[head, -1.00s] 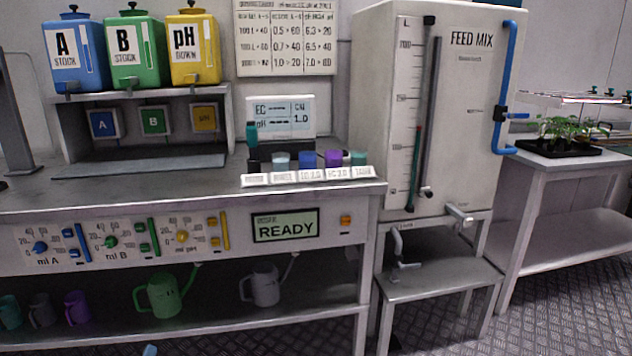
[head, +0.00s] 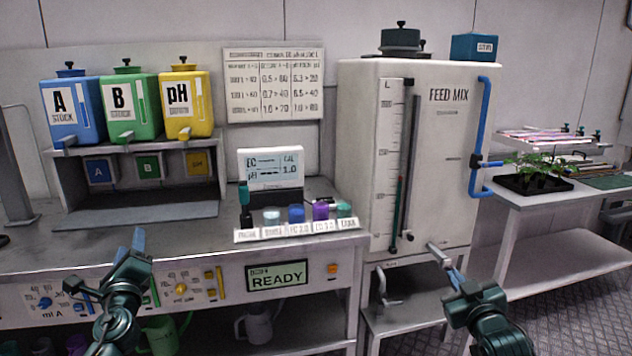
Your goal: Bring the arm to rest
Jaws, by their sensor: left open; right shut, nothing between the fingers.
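My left gripper (head: 137,246) is dark green and points up and away in front of the dosing panel, over the front edge of the bench. It is open, with nothing seen in it. My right gripper (head: 450,268) is at the lower right, in front of the feed mix tank's tap (head: 438,254). It is shut and empty. The picture does not show whether it touches the tap.
The bench (head: 130,238) carries the stock bottle shelf, a meter (head: 271,169) and several capped cups in a labelled rack (head: 300,230). The feed mix tank (head: 450,150) stands right of it. A table with a plant tray (head: 533,183) is further right.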

